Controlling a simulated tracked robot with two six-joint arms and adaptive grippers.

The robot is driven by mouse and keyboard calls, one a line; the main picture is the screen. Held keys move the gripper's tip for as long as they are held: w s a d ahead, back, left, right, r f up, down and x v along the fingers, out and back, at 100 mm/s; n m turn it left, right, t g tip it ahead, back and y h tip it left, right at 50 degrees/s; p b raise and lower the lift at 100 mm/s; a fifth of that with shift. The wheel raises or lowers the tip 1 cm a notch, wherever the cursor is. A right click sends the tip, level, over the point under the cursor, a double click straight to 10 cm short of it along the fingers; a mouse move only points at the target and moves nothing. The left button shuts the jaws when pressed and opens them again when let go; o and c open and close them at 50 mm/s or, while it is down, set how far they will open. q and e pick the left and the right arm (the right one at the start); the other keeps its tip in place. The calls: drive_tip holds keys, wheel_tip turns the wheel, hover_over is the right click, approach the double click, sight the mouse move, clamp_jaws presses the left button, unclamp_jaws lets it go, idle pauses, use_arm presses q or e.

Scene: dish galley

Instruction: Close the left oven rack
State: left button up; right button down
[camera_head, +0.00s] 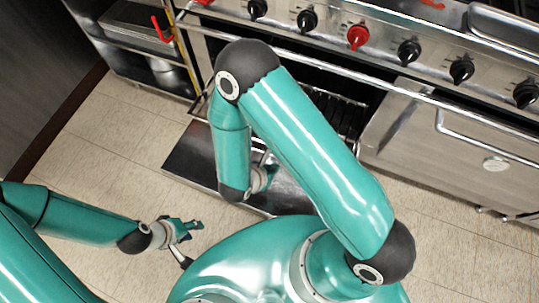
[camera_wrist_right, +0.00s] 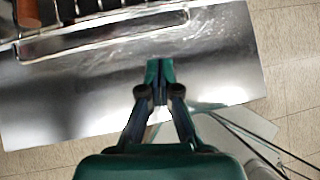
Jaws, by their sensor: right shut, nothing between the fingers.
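The left oven's door (camera_head: 190,160) is folded down and open, a dark shiny panel below the range. The oven rack (camera_head: 345,115) shows as dark wire bars in the opening, partly behind my right arm. In the right wrist view, the rack's front wire (camera_wrist_right: 100,36) lies across the top, above the open door (camera_wrist_right: 60,105). My right gripper (camera_wrist_right: 158,68) is shut and empty over the door, its tip just below the rack wire; I cannot tell if they touch. In the head view it is mostly hidden by its arm. My left gripper (camera_head: 190,229) is over the floor, away from the oven; its finger opening is unclear.
The right oven door (camera_head: 455,145) is closed, with a bar handle. Black knobs and one red knob (camera_head: 358,36) line the range front above. A shelf unit (camera_head: 135,30) with a red handle stands at the upper left. Tiled floor (camera_head: 110,125) is free at left.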

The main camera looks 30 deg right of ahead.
drive_tip(key=w+d+f+t, duration=0.1)
drive_tip(key=w+f, duration=0.1)
drive_tip(key=w+d+f+n, duration=0.1)
drive_tip(key=w+f, duration=0.1)
drive_tip(key=w, duration=0.1)
drive_tip(key=w+d+f+t+b, duration=0.1)
drive_tip(key=w+f, duration=0.1)
drive_tip(key=w, duration=0.1)
drive_tip(key=shift+w+d+f+n+t, duration=0.2)
drive_tip(key=shift+d+f+n+t, duration=0.1)
drive_tip(key=shift+n, duration=0.1)
